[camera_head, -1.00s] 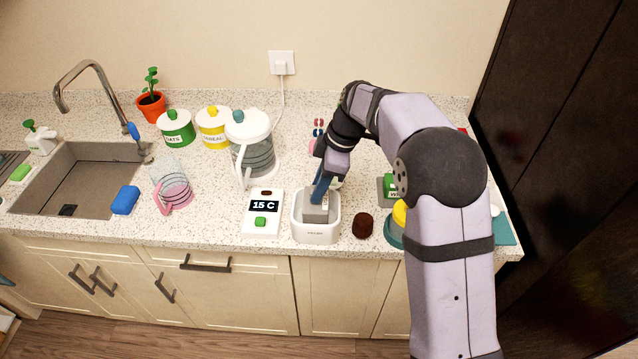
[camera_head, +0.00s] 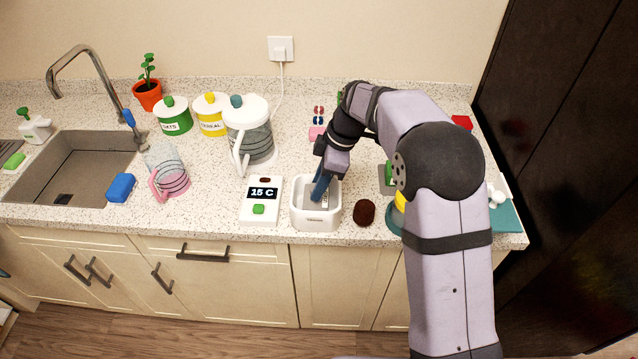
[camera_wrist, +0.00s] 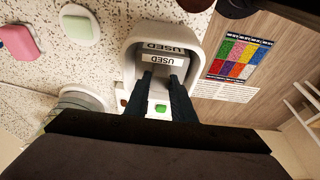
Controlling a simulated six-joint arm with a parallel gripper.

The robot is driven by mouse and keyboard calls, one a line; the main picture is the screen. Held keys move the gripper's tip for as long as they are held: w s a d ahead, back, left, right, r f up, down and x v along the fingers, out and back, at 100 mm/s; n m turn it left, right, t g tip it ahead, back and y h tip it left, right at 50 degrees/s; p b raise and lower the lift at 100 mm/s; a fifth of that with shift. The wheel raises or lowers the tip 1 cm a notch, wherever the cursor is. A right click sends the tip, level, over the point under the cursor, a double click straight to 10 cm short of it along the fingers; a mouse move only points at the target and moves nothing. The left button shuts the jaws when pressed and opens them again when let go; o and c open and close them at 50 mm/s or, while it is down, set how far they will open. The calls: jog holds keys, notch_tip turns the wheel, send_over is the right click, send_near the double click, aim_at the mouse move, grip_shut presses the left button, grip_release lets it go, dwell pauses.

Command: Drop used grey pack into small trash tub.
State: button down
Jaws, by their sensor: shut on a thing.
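The small white trash tub (camera_head: 316,223) stands on the counter near its front edge. My gripper (camera_head: 318,192) points down into the tub from above. In the wrist view the dark fingers of my gripper (camera_wrist: 163,82) are shut on the grey pack (camera_wrist: 157,59), which carries a "USED" label. The pack is inside the tub's opening, between its walls. A second "USED" label shows just beyond it; I cannot tell whether it belongs to another pack. The tub's walls hide the pack's lower part and its contact with the floor.
A white scale-like device (camera_head: 261,201) reading "15 C" stands left of the tub, and a dark brown round object (camera_head: 364,212) right of it. A lidded pitcher (camera_head: 250,140), canisters and a pink-handled jug (camera_head: 167,175) stand further left. My arm hides part of the right counter.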

jog(key=shift+f+b, duration=0.45)
jog(key=shift+f, duration=0.15)
jog(key=c, duration=1.4)
grip_release()
jog(key=shift+c, duration=0.2)
jog(key=shift+r, duration=0.1)
jog(key=b+v, duration=0.2)
jog(key=v, duration=0.5)
jog(key=shift+d, duration=0.1)
jog(key=s+d+f+m+h, duration=0.1)
jog(key=s+d+f+m, duration=0.3)
jog(key=s, duration=0.4)
jog(key=s+d+f+m+h, duration=0.1)
jog(key=s+d+f+m, duration=0.2)
jog(key=s+d+m, duration=0.3)
jog(key=s+d+f+m+h, duration=0.1)
jog(key=s+d+f+m, duration=0.3)
jog(key=s+m, duration=0.4)
jog(key=s+d, duration=0.1)
jog(key=s, duration=0.2)
jog(key=shift+s+d+f, duration=0.25)
jog(key=shift+d+f, duration=0.1)
